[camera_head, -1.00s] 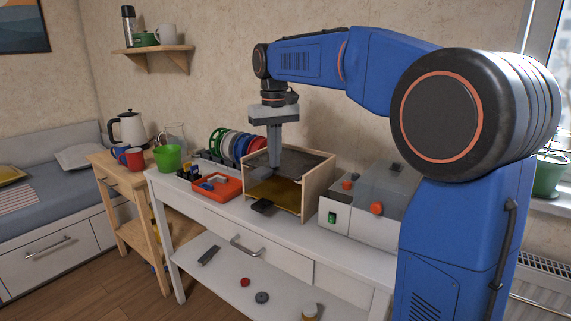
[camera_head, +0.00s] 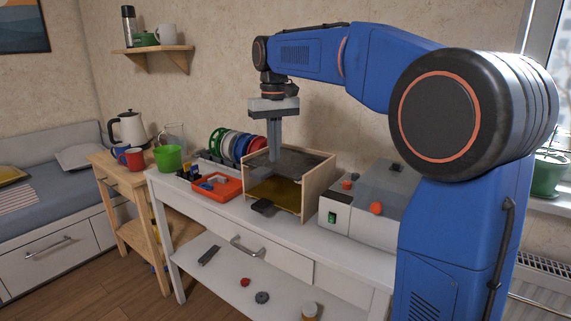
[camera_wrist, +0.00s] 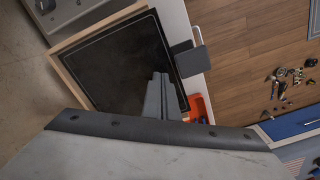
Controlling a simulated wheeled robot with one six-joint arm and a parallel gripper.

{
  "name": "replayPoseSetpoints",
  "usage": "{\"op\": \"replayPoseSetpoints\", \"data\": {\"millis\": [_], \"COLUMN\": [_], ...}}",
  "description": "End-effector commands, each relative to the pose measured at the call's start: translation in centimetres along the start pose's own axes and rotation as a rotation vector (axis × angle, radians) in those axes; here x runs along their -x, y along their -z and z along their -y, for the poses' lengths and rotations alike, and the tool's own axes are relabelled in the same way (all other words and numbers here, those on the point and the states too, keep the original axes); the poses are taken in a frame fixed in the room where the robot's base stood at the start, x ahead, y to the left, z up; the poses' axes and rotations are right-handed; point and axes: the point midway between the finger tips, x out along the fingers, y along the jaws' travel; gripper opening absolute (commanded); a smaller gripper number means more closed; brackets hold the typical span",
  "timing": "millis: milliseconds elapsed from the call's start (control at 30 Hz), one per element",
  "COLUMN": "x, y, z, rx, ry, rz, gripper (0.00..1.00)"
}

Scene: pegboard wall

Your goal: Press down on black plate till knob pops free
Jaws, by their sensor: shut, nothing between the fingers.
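The black plate (camera_head: 302,161) is the dark flat top of an open-fronted wooden box on the white table. It fills much of the wrist view (camera_wrist: 112,62), inside a pale wooden frame. My gripper (camera_head: 275,162) points straight down over the left part of the plate, fingers shut and empty. In the wrist view my fingertips (camera_wrist: 161,76) overlap the plate near its right side. I cannot tell whether they touch it. I cannot make out a knob on the plate.
A dark flat piece (camera_head: 263,207) sticks out at the box's front. An orange tray (camera_head: 218,187) and colored spools (camera_head: 240,146) stand left of the box. A grey machine (camera_head: 365,205) with orange knobs stands to its right.

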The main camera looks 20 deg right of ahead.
Motion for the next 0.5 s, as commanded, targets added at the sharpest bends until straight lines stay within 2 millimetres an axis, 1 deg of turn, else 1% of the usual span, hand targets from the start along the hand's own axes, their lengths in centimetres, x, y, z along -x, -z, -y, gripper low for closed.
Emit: {"op": "replayPoseSetpoints", "data": {"millis": [500], "x": [3.4], "y": [0.1], "z": [0.0], "rx": [0.000], "ry": [0.000], "rz": [-0.001], "gripper": [0.00]}}
